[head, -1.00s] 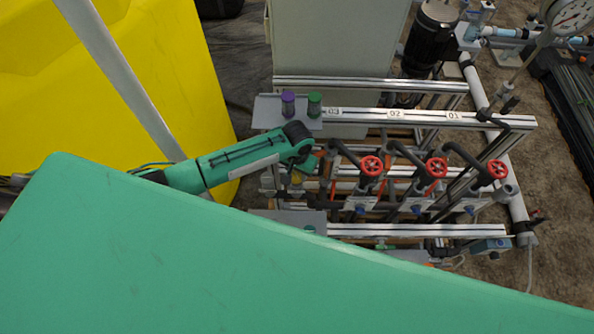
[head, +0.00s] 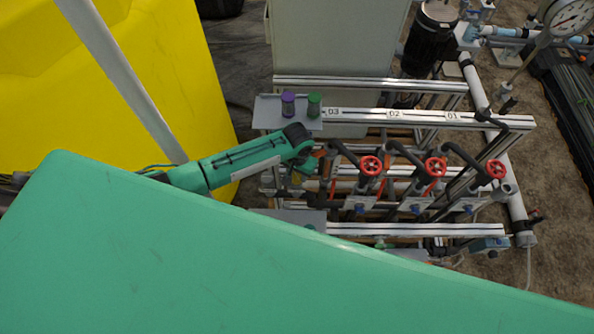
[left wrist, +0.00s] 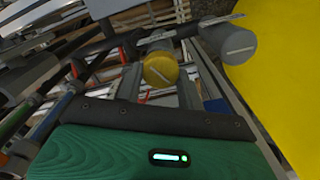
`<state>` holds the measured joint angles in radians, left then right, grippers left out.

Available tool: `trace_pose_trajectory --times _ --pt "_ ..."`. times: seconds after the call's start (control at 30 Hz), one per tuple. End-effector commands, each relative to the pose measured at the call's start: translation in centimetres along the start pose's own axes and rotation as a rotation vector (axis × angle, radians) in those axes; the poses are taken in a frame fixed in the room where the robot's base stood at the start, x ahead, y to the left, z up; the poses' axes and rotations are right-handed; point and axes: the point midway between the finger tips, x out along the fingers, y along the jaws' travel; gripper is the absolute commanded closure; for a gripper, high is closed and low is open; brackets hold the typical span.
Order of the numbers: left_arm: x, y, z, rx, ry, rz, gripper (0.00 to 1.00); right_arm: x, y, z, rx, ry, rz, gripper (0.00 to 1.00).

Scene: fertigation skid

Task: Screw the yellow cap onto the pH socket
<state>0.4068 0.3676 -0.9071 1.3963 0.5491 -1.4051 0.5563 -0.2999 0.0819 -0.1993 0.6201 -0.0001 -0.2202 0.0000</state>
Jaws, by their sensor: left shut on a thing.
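The yellow cap (left wrist: 160,72) shows in the left wrist view, its round end with a pale slot-like mark facing the camera. My left gripper (left wrist: 160,86) is shut on it, a grey finger on each side. In the head view, my left gripper (head: 299,172) points down at the left end of the pipe frame, beneath the upper shelf; its fingertips and the cap are hard to make out there. A grey cylinder (left wrist: 153,42) stands just behind the cap in the wrist view. I cannot tell whether it is the pH socket or whether the cap touches it. My right gripper is out of view.
A purple cap (head: 288,104) and a green cap (head: 314,105) stand on the upper shelf (head: 266,114). Red valve wheels (head: 371,166) and dark pipes lie right of the gripper. A yellow tank (head: 90,90) stands left. My own green body hides the foreground.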

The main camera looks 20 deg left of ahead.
Motion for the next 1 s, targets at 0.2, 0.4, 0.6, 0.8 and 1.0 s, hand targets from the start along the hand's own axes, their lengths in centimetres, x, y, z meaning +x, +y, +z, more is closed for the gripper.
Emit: trace_pose_trajectory --times 0.2,0.4,0.6,0.8,1.0 --pt "0.17 -0.01 -0.01 0.0 0.0 0.0 0.86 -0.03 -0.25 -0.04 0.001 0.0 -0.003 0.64" --pt "0.15 -0.03 -0.01 0.0 0.0 -0.001 0.86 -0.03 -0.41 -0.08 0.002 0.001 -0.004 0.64" --pt "0.04 -0.03 -0.01 -0.001 0.0 0.0 0.86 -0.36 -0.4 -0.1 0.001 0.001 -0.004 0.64" --pt "0.04 -0.07 -0.01 -0.001 -0.001 -0.001 0.86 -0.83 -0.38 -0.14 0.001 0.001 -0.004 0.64" --pt "0.15 -0.08 -0.02 -0.001 0.0 -0.001 0.86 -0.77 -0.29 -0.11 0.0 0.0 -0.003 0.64"
